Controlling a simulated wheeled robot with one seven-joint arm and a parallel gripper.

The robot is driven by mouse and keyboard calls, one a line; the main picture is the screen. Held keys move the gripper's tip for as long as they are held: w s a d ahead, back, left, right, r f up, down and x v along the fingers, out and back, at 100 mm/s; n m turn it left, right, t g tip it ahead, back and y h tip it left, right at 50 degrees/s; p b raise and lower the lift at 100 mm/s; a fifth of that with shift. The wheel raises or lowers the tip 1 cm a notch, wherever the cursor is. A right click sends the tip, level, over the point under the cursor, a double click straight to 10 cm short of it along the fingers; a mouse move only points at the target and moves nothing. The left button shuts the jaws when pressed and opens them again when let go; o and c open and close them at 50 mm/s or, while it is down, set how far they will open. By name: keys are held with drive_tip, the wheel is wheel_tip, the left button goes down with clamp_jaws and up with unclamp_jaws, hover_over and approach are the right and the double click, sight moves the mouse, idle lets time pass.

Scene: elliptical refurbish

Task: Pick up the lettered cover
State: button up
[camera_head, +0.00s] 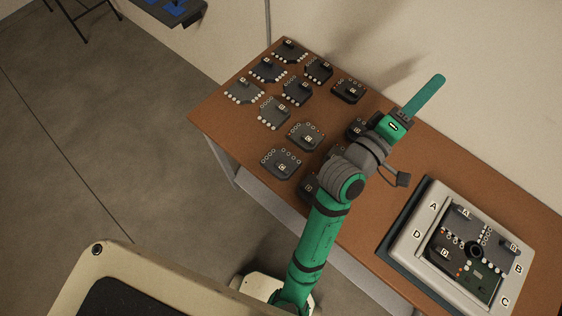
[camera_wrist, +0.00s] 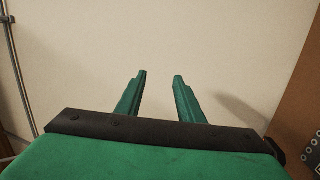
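Several dark lettered covers with rows of pale round studs lie on the brown table. They include one at the front (camera_head: 281,164), one behind it (camera_head: 306,136), one at the left (camera_head: 244,91) and one near the wall (camera_head: 348,91). Some are partly hidden behind my arm, and most letters are too small to read surely. My gripper (camera_head: 436,84) is raised over the table, pointing toward the wall, apart from the covers. In the wrist view its two green fingers (camera_wrist: 160,78) are apart with nothing between them.
A pale square fixture (camera_head: 419,232) marked A, B, C and D stands on the table (camera_head: 222,117) at the right. Lettered pieces sit inside its A, B and D sides; green board shows near C. The wall (camera_wrist: 155,30) is close ahead of my gripper.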

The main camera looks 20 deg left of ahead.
wheel_tip(320, 180, up, 4)
drive_tip(key=d+m+g+h, duration=0.3)
drive_tip(key=g+h, duration=0.1)
drive_tip(key=n+g+y, duration=0.5)
drive_tip(key=g+y, duration=0.9)
drive_tip(key=g, duration=0.1)
hover_over(280, 166)
wheel_tip(280, 166, down, 24)
drive_tip(key=shift+a+f, duration=0.1)
drive_tip(key=shift+a, duration=0.05)
drive_tip(key=shift+f, duration=2.9)
clamp_jaws()
